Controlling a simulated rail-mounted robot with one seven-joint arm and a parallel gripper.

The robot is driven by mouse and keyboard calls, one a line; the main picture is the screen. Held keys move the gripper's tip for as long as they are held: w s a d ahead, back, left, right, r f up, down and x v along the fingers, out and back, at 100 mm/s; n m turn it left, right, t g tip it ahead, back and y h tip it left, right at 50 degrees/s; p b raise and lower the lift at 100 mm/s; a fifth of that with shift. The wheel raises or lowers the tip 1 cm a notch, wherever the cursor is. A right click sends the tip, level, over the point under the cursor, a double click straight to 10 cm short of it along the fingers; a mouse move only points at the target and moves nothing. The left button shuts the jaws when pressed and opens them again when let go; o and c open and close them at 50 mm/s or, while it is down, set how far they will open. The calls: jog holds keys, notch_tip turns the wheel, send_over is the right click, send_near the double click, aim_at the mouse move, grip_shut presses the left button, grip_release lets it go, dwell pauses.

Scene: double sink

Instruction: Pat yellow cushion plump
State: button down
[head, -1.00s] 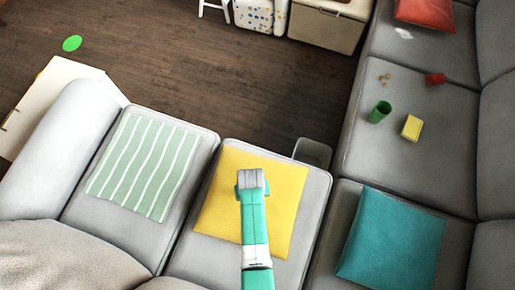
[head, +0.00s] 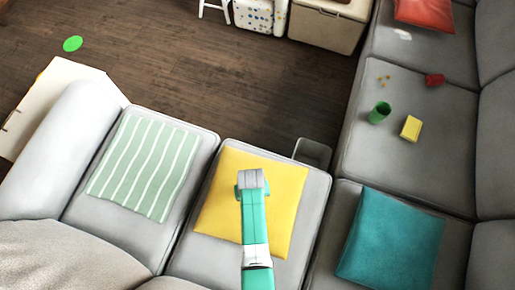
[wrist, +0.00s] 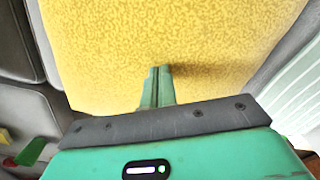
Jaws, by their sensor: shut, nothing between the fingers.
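The yellow cushion (head: 277,194) lies flat on the grey sofa seat in the lower middle of the head view. My arm reaches over it there and hides part of it, and my fingertips are hidden. In the wrist view the yellow cushion (wrist: 200,35) fills most of the upper picture. My gripper (wrist: 159,70) is shut, its two fingers side by side with nothing between them, pointing at the cushion. A shadow lies on the cushion to the right of the fingertips. I cannot tell whether they touch the cushion.
A striped green-white cloth (head: 145,165) lies on the seat to the left. A teal cushion (head: 390,240) lies to the right. A green cup (head: 379,113), a yellow sponge (head: 411,128) and a red item (head: 434,80) are on the right sofa. A grey bin (head: 313,152) stands behind the yellow cushion.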

jog(key=shift+f+b, duration=0.45)
jog(key=shift+f, duration=0.2)
notch_tip(320, 180, up, 8)
jog(key=p, duration=0.7)
jog(key=shift+f+p, duration=0.2)
jog(key=shift+p, duration=0.2)
